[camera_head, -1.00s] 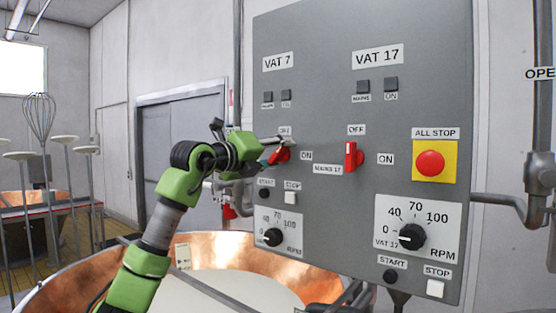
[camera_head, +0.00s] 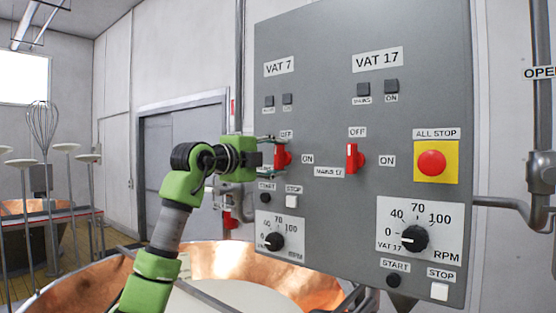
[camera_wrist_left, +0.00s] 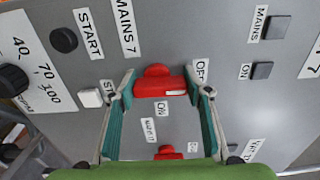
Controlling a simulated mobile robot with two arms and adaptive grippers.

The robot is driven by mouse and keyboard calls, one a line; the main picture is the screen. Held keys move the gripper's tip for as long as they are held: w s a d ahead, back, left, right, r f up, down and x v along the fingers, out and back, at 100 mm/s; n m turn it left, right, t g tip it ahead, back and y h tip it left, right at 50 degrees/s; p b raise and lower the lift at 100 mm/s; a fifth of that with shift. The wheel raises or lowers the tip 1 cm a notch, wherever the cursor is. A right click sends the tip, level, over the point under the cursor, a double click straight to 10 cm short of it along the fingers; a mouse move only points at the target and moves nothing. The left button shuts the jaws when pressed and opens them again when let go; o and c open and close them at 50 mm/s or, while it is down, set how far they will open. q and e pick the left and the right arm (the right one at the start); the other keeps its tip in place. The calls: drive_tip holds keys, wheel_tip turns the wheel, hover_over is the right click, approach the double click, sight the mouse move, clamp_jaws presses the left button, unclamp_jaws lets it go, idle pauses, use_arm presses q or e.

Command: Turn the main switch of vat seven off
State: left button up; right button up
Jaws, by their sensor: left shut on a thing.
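The red main switch of vat seven (camera_head: 283,157) is on the grey control panel (camera_head: 330,110), under the VAT 7 sign (camera_head: 279,66). Its handle stands upright, in line with the OFF label (camera_head: 287,134) above it; the ON label (camera_head: 307,159) is to its right. My left gripper (camera_head: 274,156) reaches it from the left. In the left wrist view, the teal fingers of my left gripper (camera_wrist_left: 162,92) are at the two ends of the red handle (camera_wrist_left: 160,86), shut on it. The fingers partly hide the OFF label there. My right gripper is not in view.
The red vat 17 switch (camera_head: 353,158) is upright to the right, with the red all-stop button (camera_head: 431,162) beyond it. Speed dials (camera_head: 414,238) and small buttons are lower on the panel. A copper vat (camera_head: 240,262) stands below my arm.

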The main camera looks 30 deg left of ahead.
use_arm(q)
drive_tip(key=shift+n, duration=0.3)
drive_tip(key=o, duration=1.1)
drive_tip(key=shift+a, duration=0.1)
drive_tip(key=s, duration=0.8)
drive_tip(key=s+a, duration=0.1)
drive_tip(key=s, duration=0.3)
drive_tip(key=shift+f, duration=0.1)
